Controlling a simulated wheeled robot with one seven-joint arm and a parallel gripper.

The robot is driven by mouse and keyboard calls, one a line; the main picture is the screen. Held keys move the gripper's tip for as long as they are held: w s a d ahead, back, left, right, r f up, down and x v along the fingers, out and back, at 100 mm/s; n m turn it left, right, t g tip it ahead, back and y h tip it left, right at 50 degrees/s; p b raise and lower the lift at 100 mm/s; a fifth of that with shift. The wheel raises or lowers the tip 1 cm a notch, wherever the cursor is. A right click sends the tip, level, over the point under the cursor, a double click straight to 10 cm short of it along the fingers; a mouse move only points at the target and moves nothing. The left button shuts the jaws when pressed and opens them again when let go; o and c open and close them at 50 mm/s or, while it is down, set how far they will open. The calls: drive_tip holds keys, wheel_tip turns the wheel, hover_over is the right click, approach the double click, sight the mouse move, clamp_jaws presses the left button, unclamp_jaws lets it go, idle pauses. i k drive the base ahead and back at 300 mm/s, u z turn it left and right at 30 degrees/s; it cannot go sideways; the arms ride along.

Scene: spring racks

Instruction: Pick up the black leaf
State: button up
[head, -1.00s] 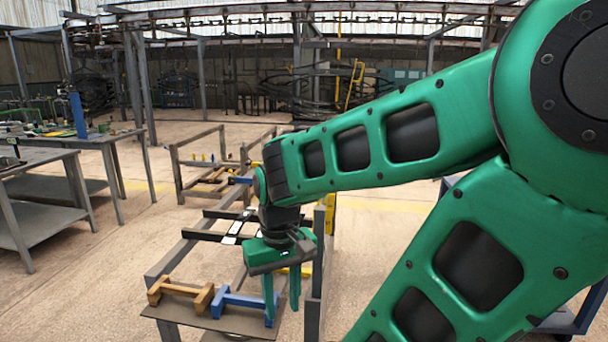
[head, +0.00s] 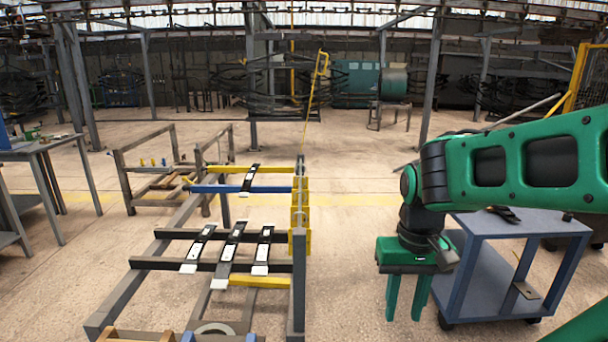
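Several black leaves with pale ends lie across the dark bars of the rack (head: 110,315): a left one (head: 200,247), a middle one (head: 231,250) and a right one (head: 263,251). Another black leaf (head: 250,178) rests farther back across a blue and a yellow bar. One more dark piece, apparently a leaf (head: 503,214), lies on top of the cart (head: 535,224) at the right. My gripper (head: 405,315) points down between rack and cart, with its green fingers apart and nothing between them. I cannot tell which leaf the task means.
A grey upright (head: 299,285) and yellow plates (head: 300,220) edge the rack's right side. A second, smaller rack (head: 130,185) stands behind at the left. A grey table (head: 50,147) stands at far left. Bare floor lies between rack and cart.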

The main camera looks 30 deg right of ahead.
sight(244, 193)
drive_tip(key=u, duration=1.7)
drive_tip(key=i, duration=4.15)
